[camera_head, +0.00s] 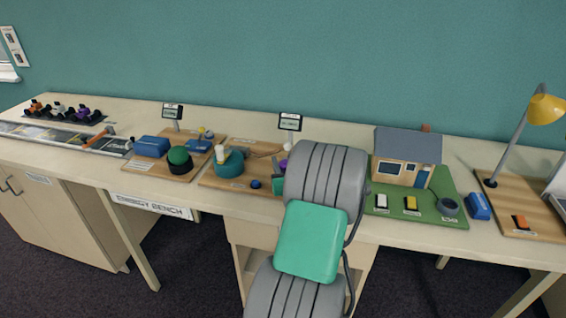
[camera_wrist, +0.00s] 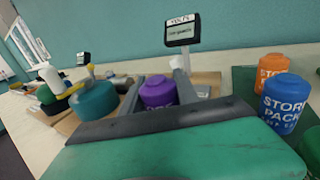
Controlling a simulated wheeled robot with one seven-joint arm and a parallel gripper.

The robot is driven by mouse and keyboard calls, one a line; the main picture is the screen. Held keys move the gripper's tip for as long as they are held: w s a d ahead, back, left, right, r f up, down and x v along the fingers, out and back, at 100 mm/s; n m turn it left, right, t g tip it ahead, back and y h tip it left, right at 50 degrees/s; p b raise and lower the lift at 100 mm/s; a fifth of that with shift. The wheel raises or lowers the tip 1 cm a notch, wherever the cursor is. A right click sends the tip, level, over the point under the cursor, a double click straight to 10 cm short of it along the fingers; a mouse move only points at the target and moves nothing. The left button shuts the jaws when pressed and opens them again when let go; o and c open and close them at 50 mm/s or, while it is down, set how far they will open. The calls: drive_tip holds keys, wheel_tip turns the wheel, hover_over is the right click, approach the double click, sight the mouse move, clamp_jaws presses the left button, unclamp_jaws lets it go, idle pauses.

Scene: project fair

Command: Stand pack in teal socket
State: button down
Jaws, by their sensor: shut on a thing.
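My gripper (camera_wrist: 157,80) is shut on a purple pack (camera_wrist: 159,94), a rounded cylinder between its two fingers in the wrist view. In the head view my arm hides the gripper, and only a sliver of purple (camera_head: 284,163) shows. The teal socket (camera_head: 229,166) is a round piece on a wooden board, left of my arm. It also shows in the wrist view (camera_wrist: 96,101), left of the held pack and apart from it. Its opening is not clear. A blue pack (camera_wrist: 284,104) and an orange pack (camera_wrist: 271,68) stand at the right, both labelled.
A small meter (camera_head: 290,122) stands on a post behind the socket board (camera_head: 212,180). A green and black round piece (camera_head: 179,161) and a blue box (camera_head: 151,147) are further left. A model house (camera_head: 407,160) on a green base and a yellow lamp (camera_head: 545,109) are at right.

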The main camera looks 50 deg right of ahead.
drive_tip(key=shift+f+b, duration=0.45)
drive_tip(key=shift+f, duration=0.15)
drive_tip(key=c, duration=1.2)
unclamp_jaws()
drive_tip(key=shift+b+v, duration=0.7)
drive_tip(key=shift+v, duration=1.1)
drive_tip(key=shift+b+v, duration=0.95)
drive_tip(key=shift+v, duration=2.85)
drive_tip(key=shift+d, duration=0.1)
